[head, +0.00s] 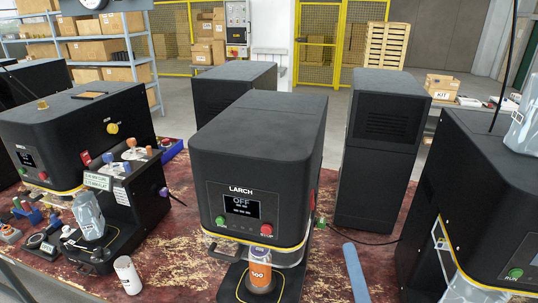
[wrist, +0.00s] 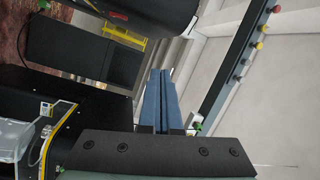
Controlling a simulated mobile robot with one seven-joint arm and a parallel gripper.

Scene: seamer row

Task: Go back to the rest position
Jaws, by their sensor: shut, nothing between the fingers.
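My gripper (wrist: 160,75) shows in the wrist view as two blue fingers side by side, closed together with nothing between them. The fingertips are in the air, with a dark cabinet and a pale wall behind them.
Another black machine (head: 75,130) stands at left and one more (head: 480,190) at right. A tall black cabinet (head: 385,150) is behind. Shelves, pallets and yellow fencing (head: 318,45) are farther back.

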